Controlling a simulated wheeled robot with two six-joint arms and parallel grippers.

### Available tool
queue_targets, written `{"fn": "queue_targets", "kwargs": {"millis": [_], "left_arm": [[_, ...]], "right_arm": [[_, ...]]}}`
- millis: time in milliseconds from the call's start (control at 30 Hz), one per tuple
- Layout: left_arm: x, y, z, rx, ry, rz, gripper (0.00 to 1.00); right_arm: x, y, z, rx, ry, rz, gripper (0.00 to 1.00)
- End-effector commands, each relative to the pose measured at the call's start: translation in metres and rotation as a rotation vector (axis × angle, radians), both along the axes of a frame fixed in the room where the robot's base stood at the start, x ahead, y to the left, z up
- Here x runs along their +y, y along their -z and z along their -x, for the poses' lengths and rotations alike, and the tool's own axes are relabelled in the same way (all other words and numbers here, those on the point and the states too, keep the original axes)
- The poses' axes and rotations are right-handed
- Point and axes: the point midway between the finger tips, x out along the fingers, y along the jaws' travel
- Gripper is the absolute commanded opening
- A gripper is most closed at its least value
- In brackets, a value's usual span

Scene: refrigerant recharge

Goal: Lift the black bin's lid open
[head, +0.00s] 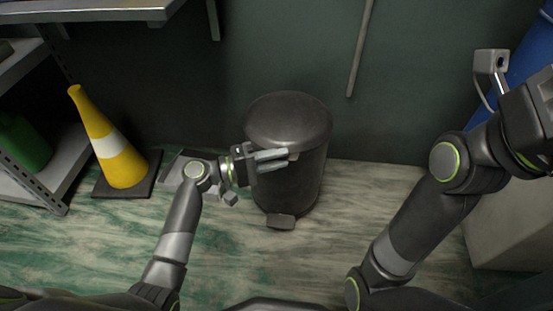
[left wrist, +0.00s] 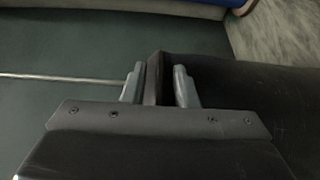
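The black bin (head: 291,185) stands on the floor against the dark wall, upright, with its domed lid (head: 288,115) down. A small pedal (head: 281,221) sticks out at its foot. My left gripper (head: 288,156) reaches in from the left, its grey fingers lying at the front of the bin just below the lid's rim. In the left wrist view, a dark edge or tab (left wrist: 156,82) sits between the two fingertips (left wrist: 160,78). I cannot tell whether the fingers press on it.
A yellow cone (head: 113,157) with a white band stands left of the bin, beside a metal shelf (head: 60,170). A grey flat object (head: 178,170) lies behind my left wrist. A thin pole (head: 361,45) is on the wall. A blue object (head: 530,60) stands at right. Floor before the bin is clear.

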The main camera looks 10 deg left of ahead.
Motion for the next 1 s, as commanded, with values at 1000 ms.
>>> {"fn": "queue_targets", "kwargs": {"millis": [1000], "left_arm": [[-0.0001,-0.0021,-0.0012,0.001,-0.004,-0.001,0.0]], "right_arm": [[0.0001,-0.0022,0.0014,-0.008,0.002,-0.001,0.36]]}}
